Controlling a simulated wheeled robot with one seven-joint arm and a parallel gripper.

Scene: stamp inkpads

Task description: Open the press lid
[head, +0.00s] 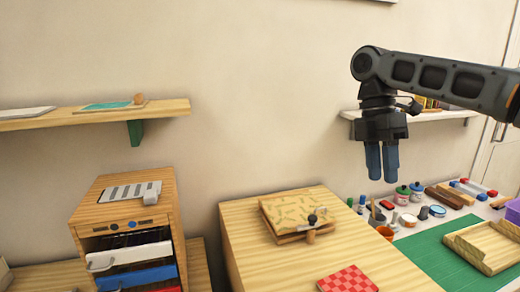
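The press (294,211) is a flat wooden piece with a patterned yellowish lid. It sits on the light wooden table in the middle of the head view. The lid lies nearly flat over its base. A dark knob (312,219) and a small wooden handle (310,236) show at its front edge. My gripper (383,178) points down, in the air to the right of the press and above it in the picture, apart from it. Its two blue fingers appear close together with nothing seen between them. Whether they fully meet is unclear.
A red checkered block (347,279) lies on the table in front of the press. To the right are a green mat (437,256), a wooden tray (486,245) and several small pots and tools. A wooden drawer cabinet (127,221) stands left. Wall shelves (60,121) hang behind.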

